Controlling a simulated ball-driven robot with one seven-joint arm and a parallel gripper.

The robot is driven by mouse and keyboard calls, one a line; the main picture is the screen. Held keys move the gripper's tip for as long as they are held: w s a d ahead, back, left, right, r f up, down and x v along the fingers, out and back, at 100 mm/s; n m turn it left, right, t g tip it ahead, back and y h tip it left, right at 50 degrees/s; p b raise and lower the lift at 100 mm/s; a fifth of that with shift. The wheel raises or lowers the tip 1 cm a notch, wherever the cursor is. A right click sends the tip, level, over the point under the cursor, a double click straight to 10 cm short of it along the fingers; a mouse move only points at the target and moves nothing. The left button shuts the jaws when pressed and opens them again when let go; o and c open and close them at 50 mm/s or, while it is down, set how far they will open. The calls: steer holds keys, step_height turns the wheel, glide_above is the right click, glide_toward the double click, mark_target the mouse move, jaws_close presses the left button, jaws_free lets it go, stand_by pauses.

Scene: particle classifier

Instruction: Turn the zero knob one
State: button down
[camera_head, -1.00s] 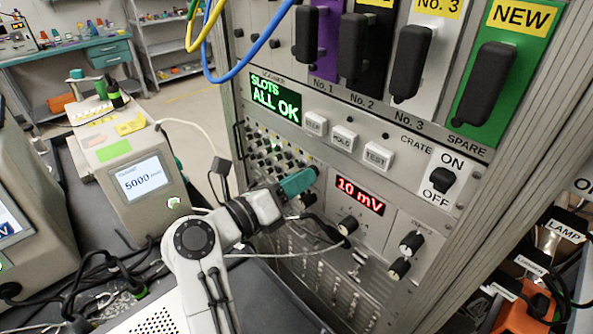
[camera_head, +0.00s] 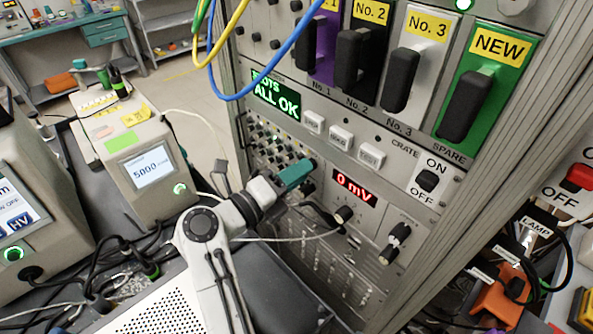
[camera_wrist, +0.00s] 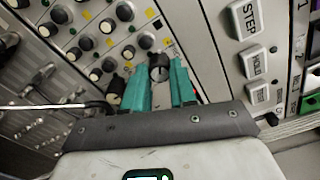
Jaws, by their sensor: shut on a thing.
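My gripper (camera_head: 306,167) is at the rack panel, just left of the red display (camera_head: 355,188), which reads 0 mV. In the wrist view, its teal fingers (camera_wrist: 160,78) are shut on a small black knob (camera_wrist: 158,66) with a lighter face, one finger on each side. I cannot read a label that names this knob as the zero knob. The fingers hide part of the panel around it. In the head view the gripper hides the held knob.
Blue and yellow cables (camera_head: 238,97) hang above left.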

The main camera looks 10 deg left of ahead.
steer(key=shift+a, duration=0.1)
steer(key=c, duration=0.9)
jaws_free()
steer(key=b+v, duration=0.3)
steer(key=v, duration=0.7)
steer(key=shift+s+a, duration=0.25)
steer(key=shift+s, duration=0.05)
